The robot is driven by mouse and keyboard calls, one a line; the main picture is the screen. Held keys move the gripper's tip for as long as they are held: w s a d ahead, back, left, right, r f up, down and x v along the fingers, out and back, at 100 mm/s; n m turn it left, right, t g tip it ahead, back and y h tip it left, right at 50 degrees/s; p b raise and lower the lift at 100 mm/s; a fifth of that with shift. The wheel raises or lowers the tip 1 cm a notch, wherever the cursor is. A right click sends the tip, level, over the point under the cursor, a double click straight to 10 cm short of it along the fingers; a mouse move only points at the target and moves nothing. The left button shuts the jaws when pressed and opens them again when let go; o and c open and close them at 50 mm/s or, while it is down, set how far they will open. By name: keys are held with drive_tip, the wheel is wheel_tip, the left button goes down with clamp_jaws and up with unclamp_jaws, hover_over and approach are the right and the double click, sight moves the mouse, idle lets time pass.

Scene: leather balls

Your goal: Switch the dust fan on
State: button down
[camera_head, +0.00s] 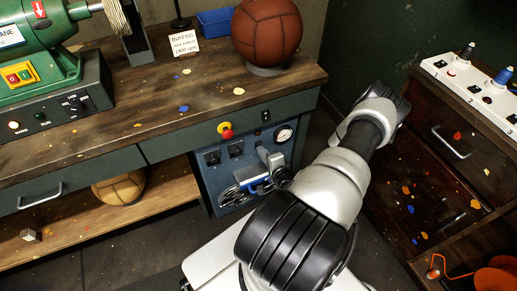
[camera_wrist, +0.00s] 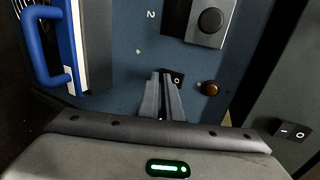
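A blue-grey panel (camera_head: 213,185) is set under the bench, with rocker switches, a round gauge and a blue handle. My gripper (camera_wrist: 162,74) is shut, its two fingertips together and empty, pointing at the panel. Just past the fingertips is a small dark rocker switch (camera_wrist: 177,79) with an "O" mark, partly hidden by the fingers. I cannot tell whether they touch it. An amber lamp (camera_wrist: 210,88) is right of it. Another rocker switch (camera_wrist: 292,130), marked "-" and "O", sits on a grey surface at right. No readable label names the dust fan.
A red stop button (camera_head: 226,131) is on the bench front above the panel. A blue handle (camera_wrist: 42,50) stands out at left in the wrist view; a black knob (camera_wrist: 210,20) is at top. A drawer cabinet (camera_head: 430,170) stands at right.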

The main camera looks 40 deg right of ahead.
drive_tip(key=shift+w+r, duration=0.25)
drive_tip(key=shift+r, duration=0.05)
drive_tip(key=shift+w+r+p, duration=0.1)
drive_tip(key=shift+r+p, duration=0.75)
drive_tip(key=shift+p, duration=0.05)
drive_tip(key=shift+d, duration=0.1)
